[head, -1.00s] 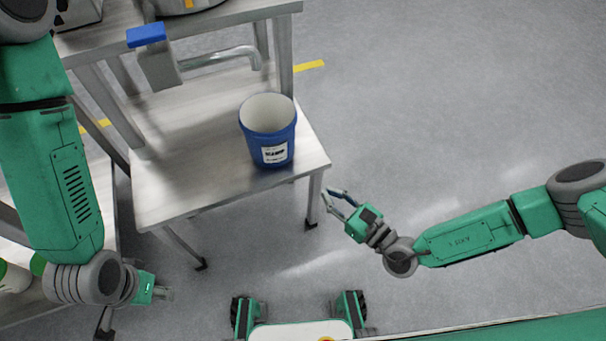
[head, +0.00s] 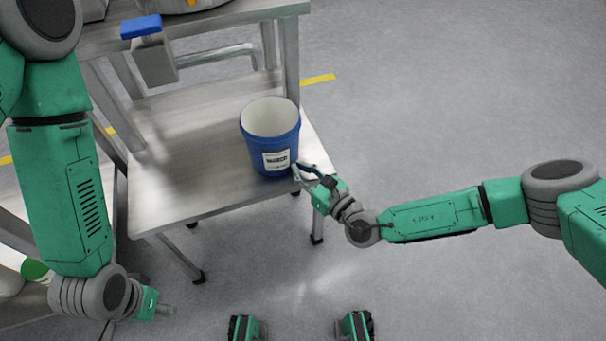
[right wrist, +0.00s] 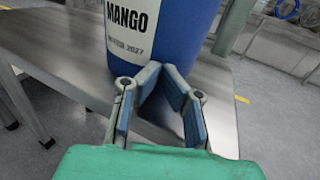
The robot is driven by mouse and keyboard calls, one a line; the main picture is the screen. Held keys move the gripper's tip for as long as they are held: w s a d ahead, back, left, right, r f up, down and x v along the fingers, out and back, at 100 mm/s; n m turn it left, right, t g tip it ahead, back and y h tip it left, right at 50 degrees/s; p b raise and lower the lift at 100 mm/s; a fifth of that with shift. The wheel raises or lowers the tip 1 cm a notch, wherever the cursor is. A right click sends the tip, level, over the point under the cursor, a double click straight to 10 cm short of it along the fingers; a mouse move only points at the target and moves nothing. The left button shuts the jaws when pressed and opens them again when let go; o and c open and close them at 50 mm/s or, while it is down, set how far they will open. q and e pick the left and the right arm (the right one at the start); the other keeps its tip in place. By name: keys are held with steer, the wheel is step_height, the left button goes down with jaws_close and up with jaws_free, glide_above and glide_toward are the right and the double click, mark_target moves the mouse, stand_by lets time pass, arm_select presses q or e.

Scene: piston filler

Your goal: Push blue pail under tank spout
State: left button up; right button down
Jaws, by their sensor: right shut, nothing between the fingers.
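The blue pail (head: 270,150), open at the top and white inside, stands upright on the lower shelf (head: 190,185) of a metal stand. Its white label reads MANGO in the right wrist view (right wrist: 155,35). A bent metal pipe (head: 215,56), apparently the tank spout, is behind and left of the pail, below the partly visible tank (head: 185,5). My right gripper (head: 301,170) is shut and empty at the pail's lower right front; its fingertips (right wrist: 160,72) are close to the pail wall, contact unclear. My left gripper (head: 164,309) hangs at lower left, away from the pail; its fingers are indistinct.
A blue-topped metal block (head: 150,50) is by the pipe. The stand's leg (head: 290,60) rises behind the pail on the right. The shelf left of the pail is clear. Open grey floor (head: 450,100) lies to the right.

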steer(key=shift+a+r, duration=0.1)
steer(key=shift+a, duration=0.15)
steer(key=p+x, duration=0.1)
steer(key=x, duration=0.1)
steer(key=shift+w+a, duration=0.1)
steer(key=shift+a, duration=0.2)
steer(key=shift+d, duration=0.35)
steer(key=shift+d, duration=0.1)
